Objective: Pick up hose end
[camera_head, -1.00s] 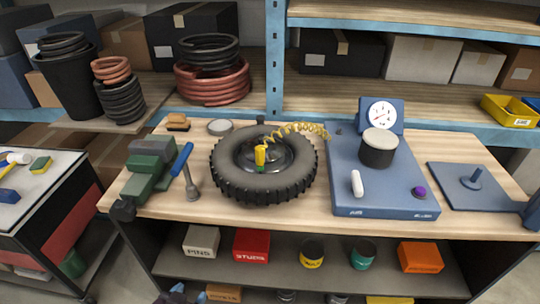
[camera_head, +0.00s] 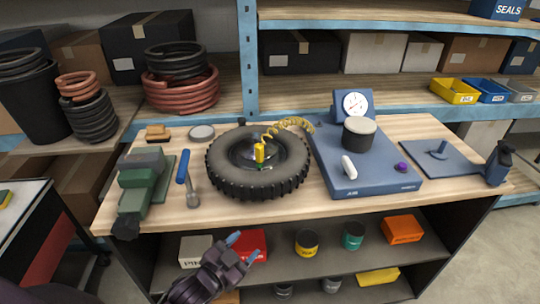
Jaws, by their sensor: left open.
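A coiled yellow hose (camera_head: 291,123) arches from the blue air station (camera_head: 372,185) to the black tyre (camera_head: 232,181) on the workbench. Its yellow hose end (camera_head: 260,152) stands roughly upright over the wheel's hub, with a little green at its foot. I cannot tell whether it is attached there. My left gripper (camera_head: 243,248) is open and empty, with blue fingertips. It shows in front of the bench's lower shelf, below the tyre in the picture and well apart from the hose end. My right gripper is out of view.
A green vise (camera_head: 142,183) and a blue-handled hammer (camera_head: 188,181) are left of the tyre. A gauge (camera_head: 354,104) and a dark cup (camera_head: 359,139) are on the station. A blue plate with a post (camera_head: 424,160) lies right. Boxes and tins fill the lower shelf.

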